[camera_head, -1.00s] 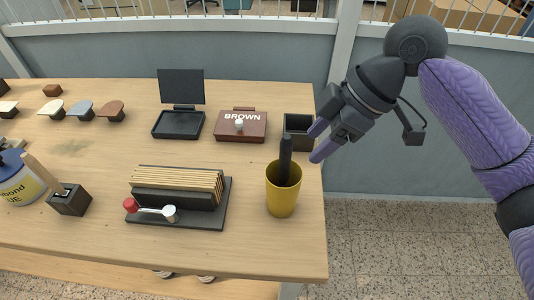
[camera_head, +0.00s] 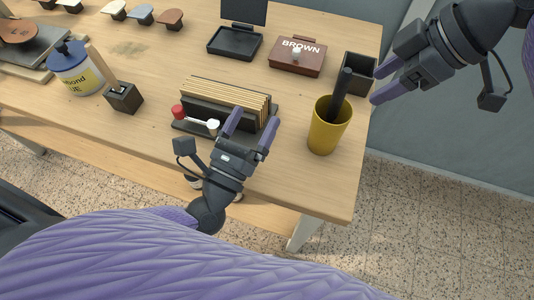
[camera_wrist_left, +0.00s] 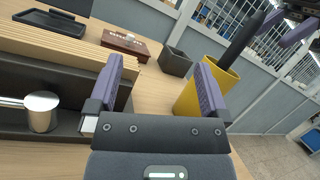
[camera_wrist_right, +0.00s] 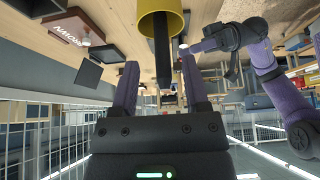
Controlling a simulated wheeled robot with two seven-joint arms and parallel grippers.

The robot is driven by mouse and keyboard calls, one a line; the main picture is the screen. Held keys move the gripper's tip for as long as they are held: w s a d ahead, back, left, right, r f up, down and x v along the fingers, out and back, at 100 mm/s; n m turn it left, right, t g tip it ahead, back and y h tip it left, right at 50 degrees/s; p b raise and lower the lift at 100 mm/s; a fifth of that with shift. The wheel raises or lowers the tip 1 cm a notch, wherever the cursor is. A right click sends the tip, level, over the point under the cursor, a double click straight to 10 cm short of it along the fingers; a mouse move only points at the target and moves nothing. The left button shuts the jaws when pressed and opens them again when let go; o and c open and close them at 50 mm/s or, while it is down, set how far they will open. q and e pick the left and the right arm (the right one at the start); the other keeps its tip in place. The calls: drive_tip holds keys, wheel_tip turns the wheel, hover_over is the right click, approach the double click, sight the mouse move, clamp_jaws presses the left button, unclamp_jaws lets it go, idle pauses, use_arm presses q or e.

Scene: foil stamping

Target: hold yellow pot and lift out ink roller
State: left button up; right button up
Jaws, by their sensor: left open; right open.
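The yellow pot (camera_head: 326,131) stands upright near the table's right edge. The ink roller's dark handle (camera_head: 342,92) sticks up out of it; the rest is hidden inside the pot. My left gripper (camera_head: 250,133) is open and empty, left of the pot and in front of the card rack. In the left wrist view the pot (camera_wrist_left: 192,98) is just beyond the right finger, apart or nearly so. My right gripper (camera_head: 376,84) is open, to the right of the handle. In the right wrist view the handle (camera_wrist_right: 162,62) shows between the open fingers, farther off.
A black square holder (camera_head: 358,70) stands just behind the pot. The brown box (camera_head: 296,56) and a black tray (camera_head: 235,42) lie farther back. The rack of boards (camera_head: 225,100) with a red-ended tool is left of the pot. The table ends close right of the pot.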

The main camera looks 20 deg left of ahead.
sight(314, 138)
use_arm(q)
drive_tip(key=d+f+m+g+h, duration=0.1)
drive_tip(key=d+m+g+h, duration=0.1)
drive_tip(key=m, duration=0.1)
drive_tip(key=s+d+f+m+g+h, duration=0.1)
drive_tip(key=d+m+g+h, duration=0.1)
drive_tip(key=m+h, duration=0.1)
drive_tip(key=s+d+f+m+g+h, duration=0.1)
drive_tip(key=f+m+g+h, duration=0.1)
drive_tip(key=shift+d+m, duration=0.4)
drive_tip(key=shift+d+f+g+h, duration=0.2)
drive_tip(key=shift+d+g+h, duration=0.1)
drive_tip(key=x, duration=0.9)
drive_tip(key=shift+w+d, duration=0.1)
drive_tip(key=shift+w, duration=0.05)
drive_tip(key=c, duration=1)
